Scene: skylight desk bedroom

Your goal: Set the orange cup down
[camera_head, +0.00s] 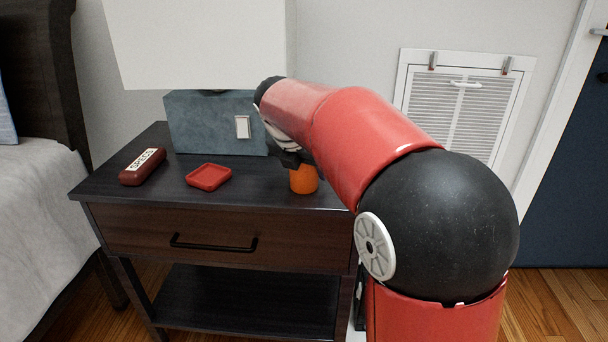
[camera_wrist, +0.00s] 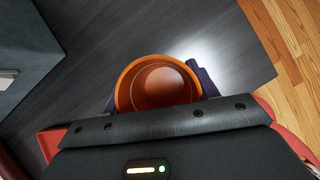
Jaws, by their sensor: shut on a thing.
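The orange cup (camera_head: 304,180) is upright at the right part of the dark nightstand top (camera_head: 250,190). My gripper (camera_head: 290,158) is shut on it from above and behind, and my red arm hides part of it. In the wrist view I look into the cup's open, empty mouth (camera_wrist: 157,84), with a dark finger on each side of it. The cup's base is at or very near the nightstand surface; I cannot tell whether it touches.
A red square tray (camera_head: 209,177) lies left of the cup. A dark red case labelled SPECS (camera_head: 143,167) is farther left. A lamp with a blue-grey block base (camera_head: 210,125) stands behind. The nightstand's right edge is close to the cup.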

